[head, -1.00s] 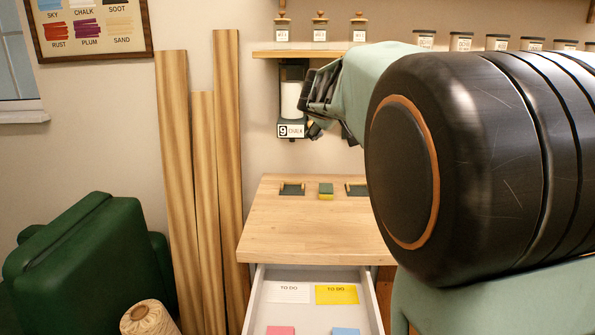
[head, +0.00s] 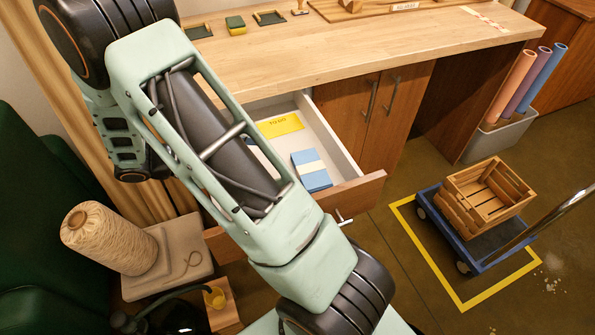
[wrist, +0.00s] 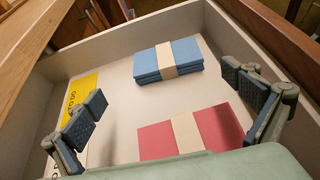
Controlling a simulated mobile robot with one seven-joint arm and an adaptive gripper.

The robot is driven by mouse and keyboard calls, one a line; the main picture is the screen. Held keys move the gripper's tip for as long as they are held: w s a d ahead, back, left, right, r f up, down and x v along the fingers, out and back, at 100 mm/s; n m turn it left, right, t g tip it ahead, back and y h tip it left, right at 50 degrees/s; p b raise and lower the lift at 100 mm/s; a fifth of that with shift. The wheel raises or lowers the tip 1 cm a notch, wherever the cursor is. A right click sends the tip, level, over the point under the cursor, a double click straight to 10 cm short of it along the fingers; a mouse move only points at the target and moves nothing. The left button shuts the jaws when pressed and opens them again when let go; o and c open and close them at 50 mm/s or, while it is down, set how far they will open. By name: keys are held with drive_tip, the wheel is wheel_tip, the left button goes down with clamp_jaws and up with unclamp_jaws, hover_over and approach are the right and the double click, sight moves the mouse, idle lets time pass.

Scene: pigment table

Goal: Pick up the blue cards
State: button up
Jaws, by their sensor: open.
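The blue cards (head: 311,170) are a banded stack with a pale paper strip, lying in the open drawer (head: 345,160). In the wrist view the blue cards (wrist: 168,62) lie near the far drawer wall, beyond a banded pink stack (wrist: 190,133). My gripper (wrist: 168,112) is open over the drawer, its two fingers spread to either side of the pink stack. Nothing is between the fingers that I can see as held. In the head view my arm hides the gripper and the left part of the drawer.
A yellow "TO DO" card (head: 280,126) lies in the drawer. The drawer walls (wrist: 270,45) rise around the cards. The worktop (head: 350,50) is above. A cone of twine (head: 110,240) stands at left; a blue cart with a wooden crate (head: 487,195) is at right.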

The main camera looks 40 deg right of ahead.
sight(315, 166)
drive_tip(key=shift+s+d+f, duration=0.15)
drive_tip(key=shift+s, duration=0.2)
drive_tip(key=b+x, duration=0.1)
drive_tip(key=x, duration=1)
drive_tip(key=shift+s+d, duration=0.15)
drive_tip(key=shift+d, duration=0.2)
drive_tip(key=shift+c, duration=0.3)
drive_tip(key=c, duration=1)
